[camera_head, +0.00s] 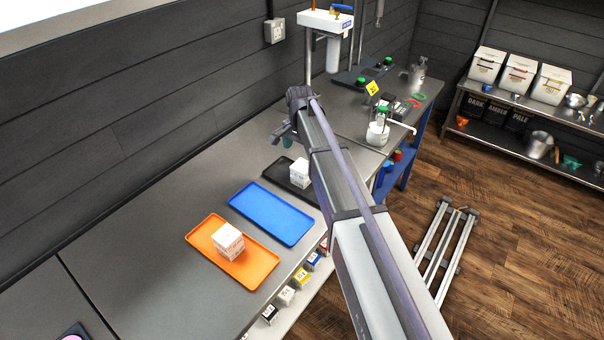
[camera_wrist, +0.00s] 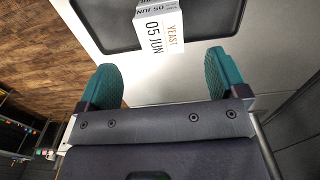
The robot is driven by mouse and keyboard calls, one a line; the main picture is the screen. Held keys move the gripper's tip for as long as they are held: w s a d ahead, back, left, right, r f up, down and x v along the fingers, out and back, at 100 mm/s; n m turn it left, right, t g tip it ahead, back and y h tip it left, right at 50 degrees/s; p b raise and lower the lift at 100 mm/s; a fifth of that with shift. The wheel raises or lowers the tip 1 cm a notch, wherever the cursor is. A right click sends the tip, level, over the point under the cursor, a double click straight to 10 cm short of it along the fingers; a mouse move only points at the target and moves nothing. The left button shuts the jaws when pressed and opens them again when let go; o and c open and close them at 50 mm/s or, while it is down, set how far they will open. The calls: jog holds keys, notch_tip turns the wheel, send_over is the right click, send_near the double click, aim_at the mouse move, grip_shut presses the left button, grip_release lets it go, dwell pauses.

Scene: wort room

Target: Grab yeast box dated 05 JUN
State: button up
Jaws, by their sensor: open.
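In the wrist view a white yeast box (camera_wrist: 158,27) reads "YEAST 05 JUN" and sits on a black tray (camera_wrist: 103,30). My gripper (camera_wrist: 163,80) is open, its two green fingers apart. The box lies just beyond the fingertips, roughly between them, and is not held. In the head view the same box (camera_head: 300,172) stands on the black tray (camera_head: 277,173), with my arm close by on its right. My gripper (camera_head: 289,138) is above the bench behind the box, mostly hidden by my arm. Another white box (camera_head: 228,241) sits on the orange tray (camera_head: 257,270); its date is too small to read.
An empty blue tray (camera_head: 270,213) lies between the orange and black trays. A dispenser bottle (camera_head: 378,132) stands to the right of my arm. Several small boxes (camera_head: 285,296) sit on a shelf below the bench.

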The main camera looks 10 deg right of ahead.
aim_at(301, 166)
notch_tip(301, 166, down, 9)
jog(key=b, duration=0.7)
jog(key=shift+w+d+b, duration=0.1)
jog(key=shift+b, duration=0.2)
jog(key=shift+r, duration=0.2)
jog(key=c, duration=1)
